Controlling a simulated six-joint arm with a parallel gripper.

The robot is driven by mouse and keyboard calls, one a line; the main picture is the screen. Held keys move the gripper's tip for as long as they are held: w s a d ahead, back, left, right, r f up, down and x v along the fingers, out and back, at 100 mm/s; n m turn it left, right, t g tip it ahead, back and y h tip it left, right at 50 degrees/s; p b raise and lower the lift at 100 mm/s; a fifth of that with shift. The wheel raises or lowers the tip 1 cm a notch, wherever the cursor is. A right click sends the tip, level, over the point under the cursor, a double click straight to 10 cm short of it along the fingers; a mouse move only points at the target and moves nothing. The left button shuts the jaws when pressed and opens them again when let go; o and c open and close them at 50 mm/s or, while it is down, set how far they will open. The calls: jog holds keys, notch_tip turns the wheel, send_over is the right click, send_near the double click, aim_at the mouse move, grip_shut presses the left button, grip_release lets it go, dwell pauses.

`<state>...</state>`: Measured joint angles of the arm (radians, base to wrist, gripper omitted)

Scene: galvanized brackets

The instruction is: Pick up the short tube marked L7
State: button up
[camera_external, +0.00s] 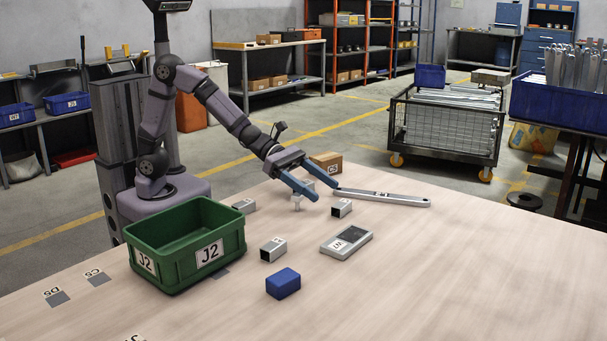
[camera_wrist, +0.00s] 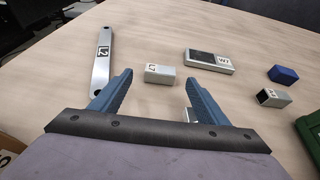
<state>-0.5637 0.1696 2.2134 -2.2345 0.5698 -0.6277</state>
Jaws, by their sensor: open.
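The short tube marked L7 (camera_wrist: 160,73) is a small grey metal box tube with a white label, lying flat on the table. In the external view it appears to be the tube (camera_external: 341,208) with a dark open end, just in front of my fingertips. My gripper (camera_external: 327,191) is open and empty, tilted down toward the table. In the wrist view my gripper (camera_wrist: 159,79) has its fingers spread wide, with the tube ahead, between the fingertips in the picture. The fingers do not visibly touch it.
A long flat bar marked L2 (camera_wrist: 103,55) lies left of the tube in the wrist view. A plate marked W7 (camera_wrist: 209,61), a blue block (camera_external: 283,283), another tube (camera_external: 273,249) and a green bin marked J2 (camera_external: 187,245) stand nearby. A cardboard box (camera_external: 326,162) is behind my gripper.

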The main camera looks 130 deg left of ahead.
aim_at(339, 203)
jog(key=shift+w+f, duration=0.2)
jog(key=shift+w, duration=0.3)
jog(key=shift+x, duration=2.6)
jog(key=shift+f, duration=0.1)
jog(key=c, duration=1.2)
